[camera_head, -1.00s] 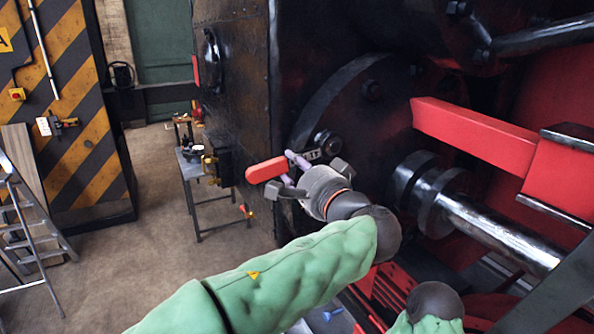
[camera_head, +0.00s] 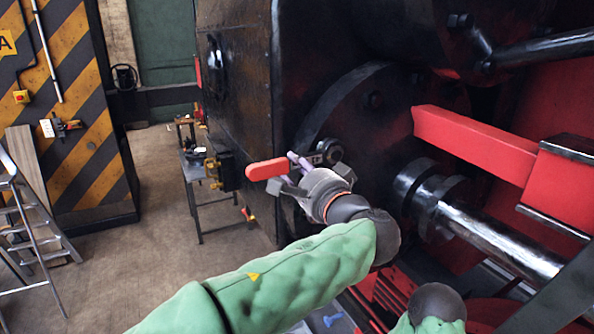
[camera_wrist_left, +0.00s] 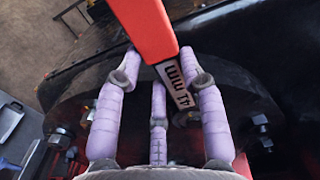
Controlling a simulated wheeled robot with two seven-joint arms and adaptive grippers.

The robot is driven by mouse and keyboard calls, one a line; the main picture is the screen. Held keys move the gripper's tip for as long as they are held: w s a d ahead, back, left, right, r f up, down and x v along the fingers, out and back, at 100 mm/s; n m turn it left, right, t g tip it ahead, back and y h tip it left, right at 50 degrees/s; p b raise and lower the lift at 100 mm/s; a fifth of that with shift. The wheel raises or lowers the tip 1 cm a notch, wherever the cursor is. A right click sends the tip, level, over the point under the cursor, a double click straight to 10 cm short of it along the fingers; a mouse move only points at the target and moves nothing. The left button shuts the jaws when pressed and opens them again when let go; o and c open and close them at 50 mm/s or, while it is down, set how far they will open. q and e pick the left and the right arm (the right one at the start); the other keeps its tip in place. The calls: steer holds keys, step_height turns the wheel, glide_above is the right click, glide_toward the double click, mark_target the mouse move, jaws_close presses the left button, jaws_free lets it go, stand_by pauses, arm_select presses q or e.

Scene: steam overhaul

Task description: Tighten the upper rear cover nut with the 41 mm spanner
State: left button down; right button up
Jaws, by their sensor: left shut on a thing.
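The 41 mm spanner has a red handle (camera_head: 267,169) and a grey shank marked "41 MM", which reads clearly in the left wrist view (camera_wrist_left: 177,84). My left gripper (camera_head: 297,170) is shut on the spanner, with its lilac fingers on both sides of it in the wrist view (camera_wrist_left: 160,66). The handle sticks out to the left in the head view. The spanner's far end is at a dark nut (camera_head: 329,150) on the round cover (camera_head: 345,105); I cannot tell whether it is fully seated. My right gripper is out of view.
A red bar (camera_head: 470,140) and a bright steel rod (camera_head: 495,238) lie right of the gripper. The dark casing (camera_head: 238,110) stands behind the handle. A small workbench (camera_head: 215,200), a stepladder (camera_head: 30,225) and open floor are at the left.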

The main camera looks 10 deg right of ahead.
arm_select(q)
steer(key=shift+r, duration=0.15)
steer(key=shift+r+m+p, duration=0.5)
steer(key=shift+r+p, duration=0.1)
steer(key=shift+p, duration=0.35)
steer(key=shift+r, duration=0.1)
steer(key=shift+m, duration=0.3)
steer(key=shift+r+m+p, duration=0.65)
steer(key=shift+m+p, duration=0.05)
steer(key=shift+p, duration=0.55)
steer(key=shift+w+d+r+m+p, duration=0.15)
steer(key=shift+r+m+p, duration=0.55)
steer(key=shift+p, duration=0.55)
steer(key=shift+f, duration=0.1)
